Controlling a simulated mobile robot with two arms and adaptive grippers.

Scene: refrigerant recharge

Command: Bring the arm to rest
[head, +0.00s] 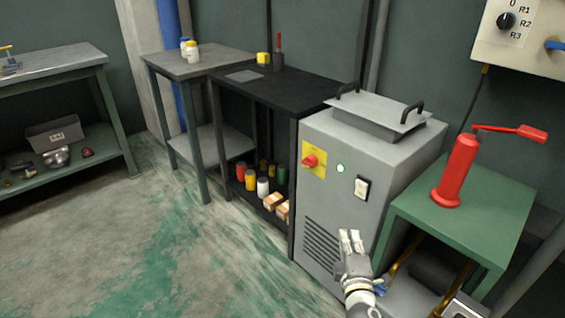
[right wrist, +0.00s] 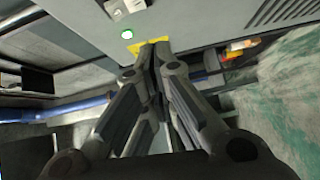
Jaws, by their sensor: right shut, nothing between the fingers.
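My right gripper (head: 350,243) comes in from the bottom of the head view, in front of the lower part of the grey machine cabinet (head: 328,215). Its fingers are together and hold nothing. In the right wrist view the gripper (right wrist: 158,52) also shows shut, with the side of the cabinet (right wrist: 190,20) beyond its fingertips. The cabinet bears a red knob on a yellow plate (head: 313,161), a lit lamp (head: 340,168) and a rocker switch (head: 362,187). My left gripper is not in view.
A green table (head: 500,215) with a red hand pump (head: 457,172) stands right of the cabinet. A black shelf (head: 290,95) with several containers stands left of it, beside a grey table (head: 195,64). A wall box (head: 530,30) hangs at upper right. The floor at left is clear.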

